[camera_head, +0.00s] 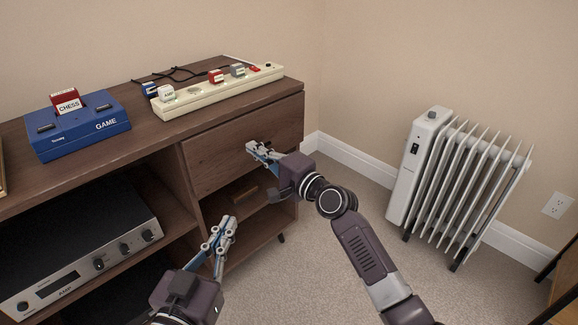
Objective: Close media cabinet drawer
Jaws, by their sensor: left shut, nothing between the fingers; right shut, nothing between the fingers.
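The brown wooden media cabinet (150,140) stands along the left wall. Its drawer front (220,150) is at the upper right of the cabinet, under the top. The drawer looks flush or nearly flush with the cabinet; a small gap cannot be told. My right gripper (256,149) is shut and empty, with its tips at the drawer front, right of its middle; whether they touch cannot be told. My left gripper (226,228) is shut and empty, lower down, in front of the open shelf below the drawer.
On the cabinet top are a blue game console (78,130) with a chess cartridge (67,101) and a cream power strip (220,91) with plugs. A silver amplifier (85,255) sits on the left shelf. A white radiator (450,180) stands at right. Carpet (290,275) between is clear.

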